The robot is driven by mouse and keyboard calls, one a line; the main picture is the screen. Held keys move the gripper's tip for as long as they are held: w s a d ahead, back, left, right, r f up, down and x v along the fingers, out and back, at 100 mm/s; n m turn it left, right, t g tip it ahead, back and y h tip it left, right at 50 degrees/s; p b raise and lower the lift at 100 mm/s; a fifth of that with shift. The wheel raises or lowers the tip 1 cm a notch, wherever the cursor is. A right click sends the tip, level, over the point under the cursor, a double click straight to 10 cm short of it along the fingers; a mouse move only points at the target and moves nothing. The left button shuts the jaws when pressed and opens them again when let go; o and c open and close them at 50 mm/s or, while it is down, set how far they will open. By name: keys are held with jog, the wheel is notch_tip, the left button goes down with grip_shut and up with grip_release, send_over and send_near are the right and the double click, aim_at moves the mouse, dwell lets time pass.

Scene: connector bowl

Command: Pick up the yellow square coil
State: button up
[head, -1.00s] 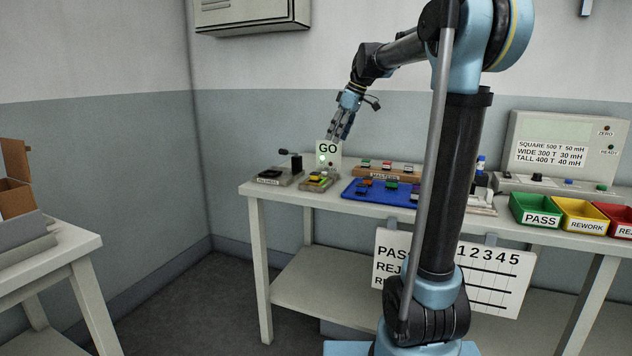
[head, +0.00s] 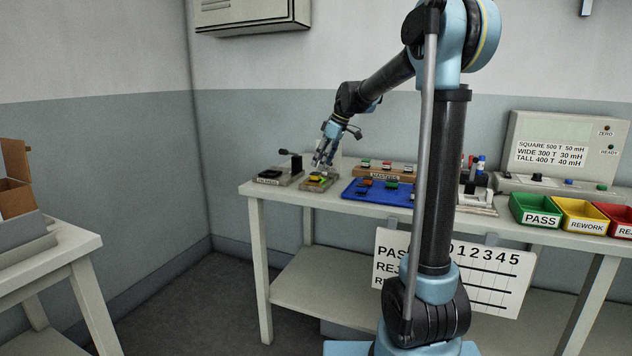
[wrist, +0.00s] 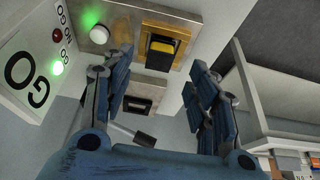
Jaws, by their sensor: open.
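The yellow square coil (wrist: 163,46) sits in a dark holder on the metal and wood gauge fixture (wrist: 125,20) in the wrist view. In the head view the coil (head: 318,179) shows small and yellow on that fixture, near the table's left end. My gripper (head: 321,163) is just above it, pointing down. In the wrist view my gripper (wrist: 163,85) is open and empty, with the coil showing beyond the gap between the fingers. The fingers look apart from the coil, though the exact height is unclear.
The GO panel (wrist: 25,80) with a lit green lamp stands close to the left finger. A second fixture (head: 270,179) with a lever is to the left. A blue tray (head: 350,193) with several coils and a wooden rack (head: 410,174) lie to the right.

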aim_at(316, 173)
jog(key=shift+x, duration=2.8)
jog(key=shift+a, duration=0.1)
jog(key=shift+c, duration=0.3)
jog(key=c, duration=1.2)
jog(key=shift+r, duration=0.1)
notch_tip(316, 173, up, 10)
jog(key=shift+f, duration=0.1)
